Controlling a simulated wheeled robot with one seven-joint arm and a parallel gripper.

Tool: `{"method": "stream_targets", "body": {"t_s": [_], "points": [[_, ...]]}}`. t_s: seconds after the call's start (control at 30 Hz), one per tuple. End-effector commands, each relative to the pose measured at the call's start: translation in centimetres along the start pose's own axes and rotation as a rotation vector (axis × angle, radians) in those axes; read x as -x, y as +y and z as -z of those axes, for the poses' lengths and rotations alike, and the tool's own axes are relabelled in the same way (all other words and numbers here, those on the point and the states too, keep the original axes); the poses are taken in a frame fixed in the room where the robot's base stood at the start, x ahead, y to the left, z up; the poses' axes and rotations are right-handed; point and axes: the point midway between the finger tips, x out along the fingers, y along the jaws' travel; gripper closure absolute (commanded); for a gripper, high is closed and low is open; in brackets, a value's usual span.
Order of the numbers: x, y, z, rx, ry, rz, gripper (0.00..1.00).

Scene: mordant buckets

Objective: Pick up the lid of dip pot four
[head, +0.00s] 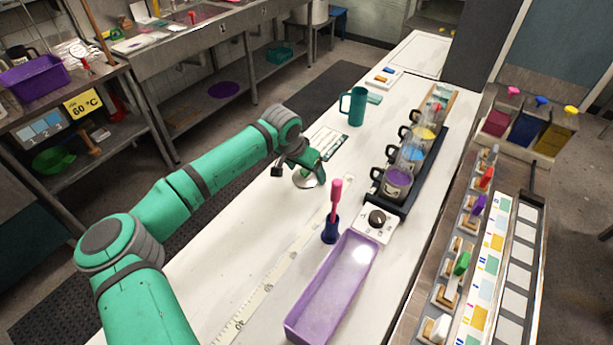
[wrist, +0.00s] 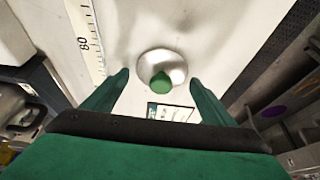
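A pale domed lid with a green knob (wrist: 160,68) lies on the white bench. In the head view the lid (head: 304,181) shows partly under my gripper (head: 313,166). In the wrist view my gripper (wrist: 159,78) is open, its fingers spread on either side of the knob and apart from it, with nothing held. Glass pots with dark handles stand in a row on a black base to the right: purple (head: 396,182), blue (head: 411,154), yellow (head: 424,133), and a reddish one (head: 437,108) behind. I cannot read a number on the lid or pots.
A dark blue holder (head: 330,230) with an upright pink-handled tool stands near my gripper, beside a purple tray (head: 335,290) and a dial box (head: 378,219). A teal mug (head: 356,106) stands farther back. A ruler strip (head: 262,290) lies along the bench.

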Motion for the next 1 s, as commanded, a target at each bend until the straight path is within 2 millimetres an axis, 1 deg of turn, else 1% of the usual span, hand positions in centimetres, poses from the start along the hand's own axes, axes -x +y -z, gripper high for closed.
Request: {"method": "stream_targets", "body": {"t_s": [0.03, 0.07, 0.1, 0.13, 0.4, 0.53, 0.67, 0.9, 1.0], "points": [[0.0, 0.0, 0.0, 0.0, 0.0, 0.0, 0.35], [0.0, 0.0, 0.0, 0.001, 0.0, 0.0, 0.42], [0.0, -0.1, 0.0, 0.001, 0.0, 0.0, 0.52], [0.0, -0.1, 0.0, 0.001, 0.0, 0.0, 0.57], [0.1, -0.1, 0.0, 0.001, 0.001, 0.0, 0.58], [1.0, -0.1, 0.4, 0.001, 0.002, 0.0, 0.58], [2.9, -0.1, 1.2, 0.001, 0.002, 0.0, 0.58], [7.0, -0.1, 2.9, 0.002, 0.003, 0.001, 0.58], [8.2, -0.1, 3.4, 0.003, 0.002, 0.001, 0.58]]}}
